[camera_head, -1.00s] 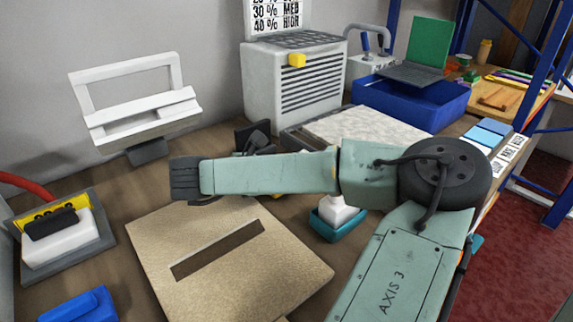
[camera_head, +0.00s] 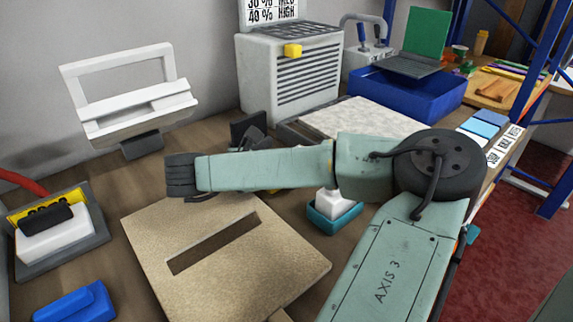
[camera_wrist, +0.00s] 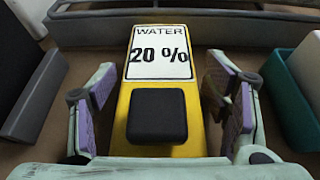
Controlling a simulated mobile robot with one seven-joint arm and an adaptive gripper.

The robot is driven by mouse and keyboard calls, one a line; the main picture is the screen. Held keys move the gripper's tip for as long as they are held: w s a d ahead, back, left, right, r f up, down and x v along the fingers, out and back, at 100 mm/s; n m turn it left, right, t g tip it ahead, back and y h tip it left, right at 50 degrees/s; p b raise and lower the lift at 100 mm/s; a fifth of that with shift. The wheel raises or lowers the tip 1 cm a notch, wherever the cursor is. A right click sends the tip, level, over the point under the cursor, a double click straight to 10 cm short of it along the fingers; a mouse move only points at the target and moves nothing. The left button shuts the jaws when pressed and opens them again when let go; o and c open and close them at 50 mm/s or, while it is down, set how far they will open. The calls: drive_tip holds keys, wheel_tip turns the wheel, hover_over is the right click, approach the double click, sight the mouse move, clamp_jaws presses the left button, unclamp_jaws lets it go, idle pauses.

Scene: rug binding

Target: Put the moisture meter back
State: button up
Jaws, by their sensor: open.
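The moisture meter (camera_wrist: 160,95) shows in the wrist view as an upright-facing yellow body with a white label reading "WATER 20 %" and a black block on its near part. My gripper (camera_wrist: 160,108) is open, with one purple-padded finger on each side of the meter. Gaps show between the pads and the meter's sides, so it is not gripped. In the head view my arm covers this spot; only small yellow bits show by the arm, and I cannot tell whether they are the meter.
A teal tray (camera_head: 334,211) with a white block stands close on the right of my gripper. A beige slotted board (camera_head: 290,268), a white frame stand (camera_head: 135,110), a grey louvred box (camera_head: 260,85) and a blue bin (camera_head: 445,92) surround the arm. A grey tray (camera_head: 95,235) sits left.

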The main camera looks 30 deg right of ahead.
drive_tip(key=shift+r, duration=0.15)
drive_tip(key=shift+a, duration=0.25)
drive_tip(key=b+v, duration=0.1)
drive_tip(key=v, duration=0.3)
drive_tip(key=shift+a+b, duration=0.2)
drive_tip(key=shift+b, duration=0.1)
drive_tip(key=p+v, duration=0.2)
drive_tip(key=r+p+v, duration=0.1)
drive_tip(key=p+v, duration=0.1)
drive_tip(key=v, duration=0.1)
drive_tip(key=shift+d, duration=0.25)
drive_tip(key=a+p, duration=0.1)
drive_tip(key=p, duration=0.2)
drive_tip(key=shift+a+r, duration=0.15)
drive_tip(key=shift+a, duration=0.25)
drive_tip(key=shift+s+a+p, duration=0.15)
drive_tip(key=shift+a+p, duration=0.1)
drive_tip(key=shift+p, duration=0.2)
